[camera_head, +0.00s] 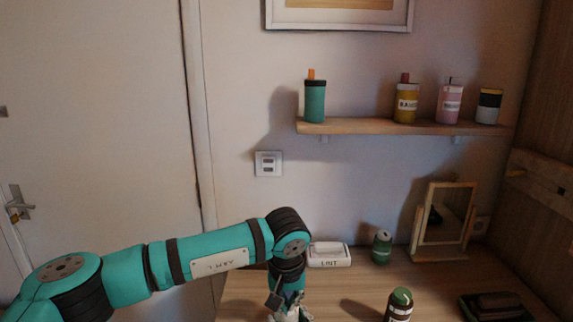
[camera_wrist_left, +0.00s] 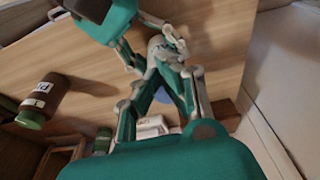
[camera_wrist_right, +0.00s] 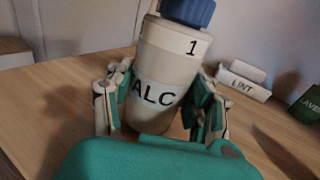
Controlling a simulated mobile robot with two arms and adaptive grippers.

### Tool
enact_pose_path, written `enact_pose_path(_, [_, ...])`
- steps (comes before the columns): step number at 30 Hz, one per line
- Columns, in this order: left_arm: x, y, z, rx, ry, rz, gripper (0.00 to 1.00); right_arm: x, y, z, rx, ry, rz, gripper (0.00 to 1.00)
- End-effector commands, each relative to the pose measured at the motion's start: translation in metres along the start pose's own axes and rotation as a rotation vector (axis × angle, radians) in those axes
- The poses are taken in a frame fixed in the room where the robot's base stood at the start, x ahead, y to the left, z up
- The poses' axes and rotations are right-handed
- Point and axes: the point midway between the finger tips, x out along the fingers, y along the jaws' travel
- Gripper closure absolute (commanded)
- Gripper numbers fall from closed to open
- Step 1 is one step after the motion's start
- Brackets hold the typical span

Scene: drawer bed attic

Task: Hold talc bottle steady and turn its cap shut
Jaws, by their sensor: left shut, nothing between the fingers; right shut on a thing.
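The talc bottle (camera_wrist_right: 157,62) is off-white, with dark letters reading "ALC" and a "1". Its blue cap (camera_wrist_right: 187,11) is on top, cut off by the upper edge of the right wrist view. My right gripper (camera_wrist_right: 160,82) is shut around the bottle's body, one finger on each side. My left gripper (camera_head: 287,302) points down at the bottom of the head view. In the left wrist view its fingers (camera_wrist_left: 163,62) come together with nothing between their tips. A blue patch shows between the finger links there; I cannot tell whether the left fingers touch the cap.
A white LINT box (camera_head: 329,256), a green can (camera_head: 382,247) and a mirror (camera_head: 444,218) stand along the wall. A brown bottle with a green lid (camera_head: 399,304) stands nearer on the wooden desk (camera_head: 345,290). A shelf (camera_head: 390,127) with several containers hangs above.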

Motion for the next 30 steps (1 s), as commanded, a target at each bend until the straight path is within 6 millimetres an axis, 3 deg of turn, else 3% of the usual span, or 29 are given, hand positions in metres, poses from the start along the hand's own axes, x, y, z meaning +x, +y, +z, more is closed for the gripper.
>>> enact_pose_path(30, [0.0067, -0.0009, -0.0046, 0.001, -0.003, -0.002, 1.00, -0.0006, 0.0011, -0.0017, -0.002, 0.002, 0.002, 0.84])
